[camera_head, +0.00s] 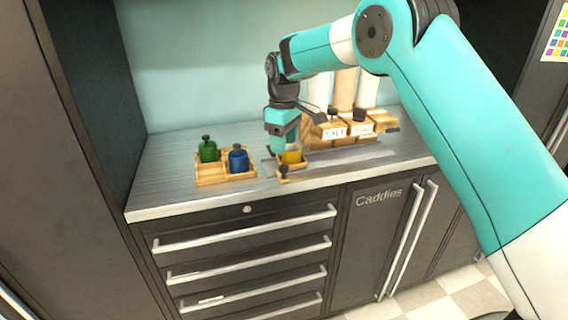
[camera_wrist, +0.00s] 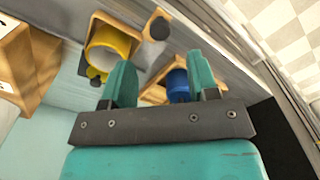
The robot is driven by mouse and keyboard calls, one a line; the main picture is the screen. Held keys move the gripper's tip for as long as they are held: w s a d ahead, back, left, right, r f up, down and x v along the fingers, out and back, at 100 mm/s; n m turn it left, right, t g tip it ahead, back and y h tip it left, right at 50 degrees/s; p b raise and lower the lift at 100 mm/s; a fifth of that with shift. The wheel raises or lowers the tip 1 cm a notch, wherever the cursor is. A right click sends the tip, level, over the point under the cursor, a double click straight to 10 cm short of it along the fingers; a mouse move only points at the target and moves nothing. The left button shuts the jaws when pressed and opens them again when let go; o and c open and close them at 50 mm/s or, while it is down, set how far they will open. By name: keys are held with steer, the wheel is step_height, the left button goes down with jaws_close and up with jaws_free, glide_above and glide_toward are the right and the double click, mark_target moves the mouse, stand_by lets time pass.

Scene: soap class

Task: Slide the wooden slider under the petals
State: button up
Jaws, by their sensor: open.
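The wooden slider (camera_head: 284,179) sits on the grey counter, with a yellow cup (camera_head: 291,155) in it and a dark knob (camera_head: 284,170) at its front. In the wrist view, the yellow cup (camera_wrist: 108,47) and the knob (camera_wrist: 158,28) lie beyond the left finger. My gripper (camera_head: 281,146) is above and just beside the cup, pointing down. Wooden dispensers (camera_head: 328,118) with white labels stand to the right of the gripper; one label looks like "SALT", the other is too small to read.
A wooden tray (camera_head: 212,181) left of the slider holds a green bottle (camera_head: 208,150) and a blue bottle (camera_head: 238,160). A flat pale track (camera_head: 345,160) runs right from the slider before the dispensers. The counter's front edge (camera_head: 300,191) is close; its far left is clear.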

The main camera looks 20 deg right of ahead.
mark_target(284, 166)
step_height(284, 166, down, 7)
steer(key=shift+f+p, duration=0.15)
steer(key=shift+p, duration=0.25)
jaws_close()
